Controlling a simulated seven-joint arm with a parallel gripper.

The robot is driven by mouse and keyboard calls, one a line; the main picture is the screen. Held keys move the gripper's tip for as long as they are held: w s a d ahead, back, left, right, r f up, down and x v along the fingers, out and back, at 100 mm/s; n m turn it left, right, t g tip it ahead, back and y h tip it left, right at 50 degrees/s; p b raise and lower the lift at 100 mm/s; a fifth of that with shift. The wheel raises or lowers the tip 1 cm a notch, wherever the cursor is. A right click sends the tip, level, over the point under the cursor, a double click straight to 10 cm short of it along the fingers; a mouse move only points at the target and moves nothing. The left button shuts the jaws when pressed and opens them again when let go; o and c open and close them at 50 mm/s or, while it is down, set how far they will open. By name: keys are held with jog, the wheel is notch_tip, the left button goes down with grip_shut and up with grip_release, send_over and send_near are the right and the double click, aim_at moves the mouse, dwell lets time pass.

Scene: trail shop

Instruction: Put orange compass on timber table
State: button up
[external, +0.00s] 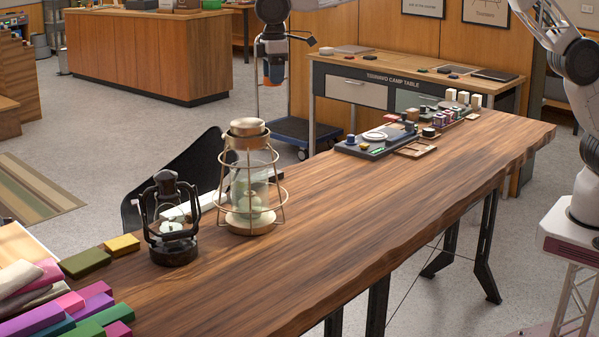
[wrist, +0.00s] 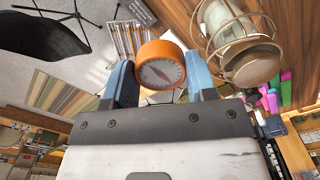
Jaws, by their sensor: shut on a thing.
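The orange compass (wrist: 160,66), a round orange case with a pale dial and dark needle, sits between the blue finger pads of my gripper (wrist: 160,82) in the wrist view. My gripper is shut on it. In the external view my gripper (external: 272,74) hangs in the air, pointing down, above and behind the brass lantern in the picture; a little orange shows at its tip. The timber table (external: 400,205) is the long wooden one with a wavy edge, lower than my gripper. Its exact distance from the gripper is hard to tell.
A brass lantern (external: 250,190) and a dark lantern (external: 170,225) stand on the table's left half. Folded coloured cloths (external: 45,318) fill the near left. A tray of small items (external: 375,150) lies at the far right. The table's middle and front are clear. A camp table (external: 350,92) stands behind.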

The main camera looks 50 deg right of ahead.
jog(key=s+a+n, duration=0.2)
jog(key=s+a, duration=0.7)
jog(key=s, duration=0.4)
jog(key=s+a+n, duration=0.2)
jog(key=s+a, duration=0.8)
jog(key=s, duration=0.2)
jog(key=f, duration=2.6)
jog(key=shift+s, duration=0.3)
jog(key=shift+w+a, duration=0.1)
send_over(231, 261)
jog(key=shift+f, duration=0.75)
jog(key=shift+f, duration=1.75)
jog(key=shift+f, duration=0.1)
